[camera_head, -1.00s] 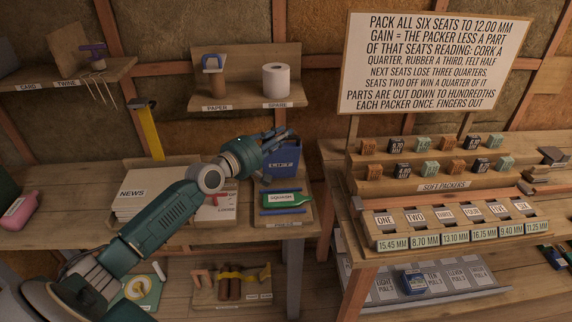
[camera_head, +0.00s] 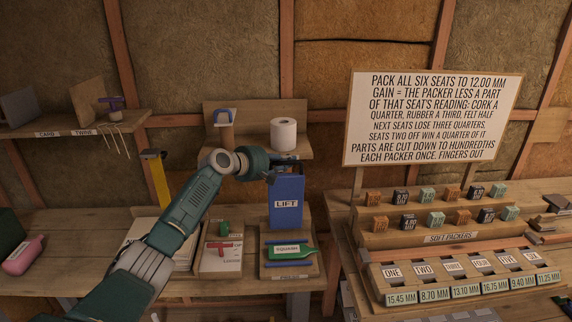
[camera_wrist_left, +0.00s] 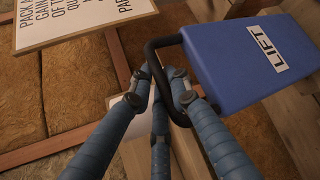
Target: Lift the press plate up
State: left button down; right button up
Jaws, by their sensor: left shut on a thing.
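The press plate is a blue block with a white LIFT label (camera_head: 286,215), upright above the wooden press base (camera_head: 308,270) in the head view. It also shows in the left wrist view as a blue slab (camera_wrist_left: 240,65) with a black loop handle (camera_wrist_left: 158,62). My left gripper (camera_head: 284,170) is at the top of the plate, and in the left wrist view its blue-grey fingers (camera_wrist_left: 163,85) are closed around the handle. A green bottle labelled SQUASH (camera_head: 288,250) lies on the base below the plate, between blue bars. My right gripper is in neither view.
A shelf (camera_head: 262,147) with a paper roll (camera_head: 283,134) is behind the plate. A tray (camera_head: 221,262) with a red tool is left of the base. At right stand the seats rack (camera_head: 455,277), soft packers rack (camera_head: 440,232) and instruction sign (camera_head: 432,117).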

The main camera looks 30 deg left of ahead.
pick_arm(q)
jog(key=shift+f, duration=0.1)
jog(key=c, duration=1.6)
grip_release()
jog(key=shift+a, duration=0.1)
jog(key=v, duration=1.2)
jog(key=shift+f, duration=0.1)
